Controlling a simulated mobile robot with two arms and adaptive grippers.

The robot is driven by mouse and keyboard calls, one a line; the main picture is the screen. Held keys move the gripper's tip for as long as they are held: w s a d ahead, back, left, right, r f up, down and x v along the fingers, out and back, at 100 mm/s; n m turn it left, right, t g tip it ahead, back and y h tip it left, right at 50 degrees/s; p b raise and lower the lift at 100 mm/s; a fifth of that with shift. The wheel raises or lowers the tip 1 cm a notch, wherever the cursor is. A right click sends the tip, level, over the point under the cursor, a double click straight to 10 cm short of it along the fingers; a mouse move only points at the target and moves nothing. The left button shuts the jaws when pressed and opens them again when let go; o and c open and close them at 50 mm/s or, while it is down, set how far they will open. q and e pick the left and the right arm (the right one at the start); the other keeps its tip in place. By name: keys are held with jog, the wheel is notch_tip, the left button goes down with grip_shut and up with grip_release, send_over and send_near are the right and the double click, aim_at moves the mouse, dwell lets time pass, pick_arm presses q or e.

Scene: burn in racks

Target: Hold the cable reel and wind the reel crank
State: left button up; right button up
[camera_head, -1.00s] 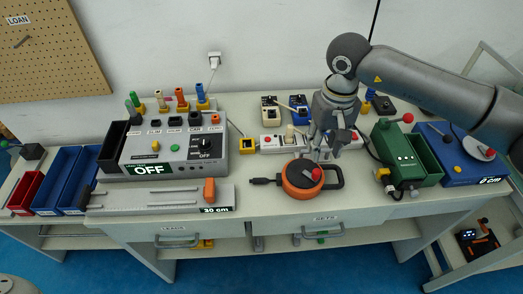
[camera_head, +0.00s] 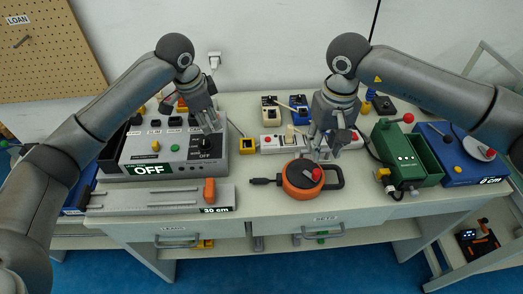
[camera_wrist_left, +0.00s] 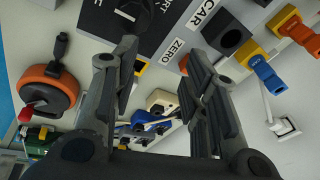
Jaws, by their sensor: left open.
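The cable reel (camera_head: 294,190), an orange and dark disc with a black loop handle on its right and a plug stub on its left, lies on the bench. Its crank has a red knob (camera_head: 316,174) on top. My right gripper (camera_head: 324,154) hangs just above the reel's back edge, fingers apart; I cannot tell whether they touch it. My left gripper (camera_head: 211,128) is open and empty above the right end of the grey OFF panel, left of and behind the reel. The left wrist view shows its spread fingers (camera_wrist_left: 166,70) and the reel (camera_wrist_left: 48,86) at the left.
The grey panel (camera_head: 135,155) with dials and coloured plugs stands left, a slide rail (camera_head: 150,201) before it. A power strip (camera_head: 270,144) lies behind the reel. A green box (camera_head: 402,160) and blue crank unit (camera_head: 455,172) stand right. Bench is clear before the reel.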

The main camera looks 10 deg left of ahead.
aim_at(262, 179)
pick_arm(q)
jog(key=s+d+f+m+g, duration=0.15)
jog(key=s+d, duration=0.25)
jog(key=d, duration=0.4)
jog(key=s+d+f+m+g, duration=0.1)
jog(key=s+d+m, duration=0.2)
jog(key=d, duration=0.4)
jog(key=shift+y, duration=0.4)
jog(key=f, duration=1)
jog(key=shift+s+d+f, duration=0.25)
jog(key=shift+f, duration=0.15)
jog(key=shift+c, duration=0.3)
